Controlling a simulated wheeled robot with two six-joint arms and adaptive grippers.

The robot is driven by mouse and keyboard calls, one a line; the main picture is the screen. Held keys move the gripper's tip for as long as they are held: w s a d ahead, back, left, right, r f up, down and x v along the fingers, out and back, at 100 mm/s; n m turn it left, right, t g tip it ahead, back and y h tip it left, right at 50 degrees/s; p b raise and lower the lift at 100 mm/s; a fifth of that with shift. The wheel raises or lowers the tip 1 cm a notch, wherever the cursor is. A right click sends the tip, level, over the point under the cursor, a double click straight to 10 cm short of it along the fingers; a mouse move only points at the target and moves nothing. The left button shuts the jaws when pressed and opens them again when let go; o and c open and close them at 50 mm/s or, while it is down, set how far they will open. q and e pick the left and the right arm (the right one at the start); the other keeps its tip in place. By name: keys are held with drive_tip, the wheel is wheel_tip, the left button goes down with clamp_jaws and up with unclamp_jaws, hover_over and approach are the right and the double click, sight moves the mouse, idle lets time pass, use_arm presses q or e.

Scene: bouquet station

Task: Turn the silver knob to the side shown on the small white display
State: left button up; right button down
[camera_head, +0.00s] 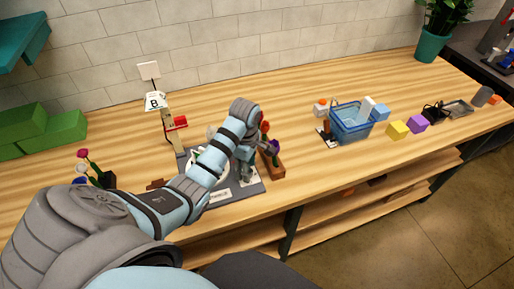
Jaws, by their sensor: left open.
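My left arm reaches in from the lower left over a grey board (250,191) on the wooden counter. My left gripper (243,174) is open and points down over the board's right part. A round white plate (196,162) on the board is partly covered by my arm. I cannot make out the silver knob; my arm and gripper cover much of the board. A small white label (220,196) lies at the board's front, its marks too small to read. A white card with a "B" (154,102) hangs on a wooden post. My right gripper is not in view.
A wooden block holding flowers (272,167) stands close right of my gripper. Green blocks (48,133) are at the left. The back middle of the counter is clear.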

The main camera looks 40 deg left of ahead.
use_arm(q)
drive_tip(key=shift+f, duration=0.6)
clamp_jaws()
drive_tip(key=shift+m, duration=0.3)
